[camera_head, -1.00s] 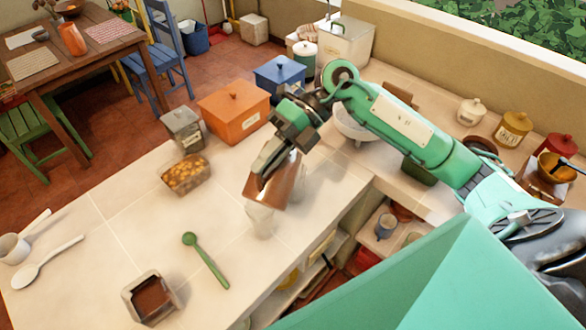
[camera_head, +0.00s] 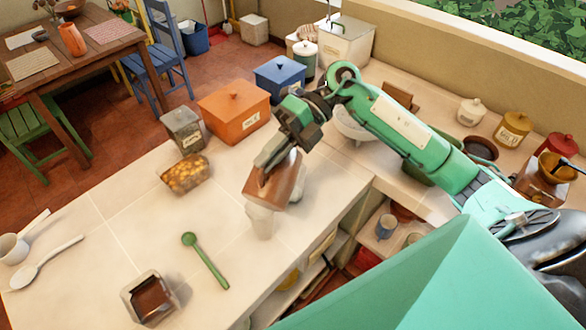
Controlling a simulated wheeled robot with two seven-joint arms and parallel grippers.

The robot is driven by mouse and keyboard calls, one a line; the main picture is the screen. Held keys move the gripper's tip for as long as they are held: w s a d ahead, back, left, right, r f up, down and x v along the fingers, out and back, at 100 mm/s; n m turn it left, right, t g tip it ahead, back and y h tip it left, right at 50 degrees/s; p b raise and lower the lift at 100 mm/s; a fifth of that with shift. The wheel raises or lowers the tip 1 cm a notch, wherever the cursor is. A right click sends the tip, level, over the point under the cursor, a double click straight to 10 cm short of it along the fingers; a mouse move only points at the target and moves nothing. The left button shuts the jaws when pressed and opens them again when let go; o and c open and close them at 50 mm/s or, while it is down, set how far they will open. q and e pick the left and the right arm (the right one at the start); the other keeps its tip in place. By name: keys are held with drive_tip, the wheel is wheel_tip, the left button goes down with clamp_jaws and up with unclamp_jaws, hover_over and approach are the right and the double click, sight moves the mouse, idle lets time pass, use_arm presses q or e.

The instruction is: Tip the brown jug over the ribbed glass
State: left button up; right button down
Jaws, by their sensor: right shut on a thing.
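The brown jug (camera_head: 273,187) is held tilted above the counter, its lower left end over the ribbed glass. My right gripper (camera_head: 268,160) is shut on the jug from above and hides part of it. The ribbed glass (camera_head: 261,222) is pale and see-through and stands upright on the counter just below the jug. I cannot tell whether jug and glass touch, or whether anything flows. My left gripper is not in view.
A green spoon (camera_head: 206,261) lies left of the glass. A square container with brown contents (camera_head: 128,300) stands at the front. A dish of yellow pieces (camera_head: 205,178), a grey canister (camera_head: 183,128) and an orange box (camera_head: 234,112) stand farther back. The counter edge drops to shelves at right.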

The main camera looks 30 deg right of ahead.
drive_tip(key=shift+w+d, duration=0.15)
drive_tip(key=shift+w+d+f+m+g+y+b, duration=0.15)
drive_tip(key=shift+w+d+f+g+y+b, duration=0.05)
drive_tip(key=shift+w+d+f+y+b, duration=0.4)
drive_tip(key=shift+w+d+f+m+g+y+b, duration=0.2)
drive_tip(key=shift+w+d+f+y+b, duration=0.15)
drive_tip(key=shift+d+b, duration=0.35)
idle(1.4)
drive_tip(key=shift+w+r, duration=0.1)
drive_tip(key=shift+r, duration=0.1)
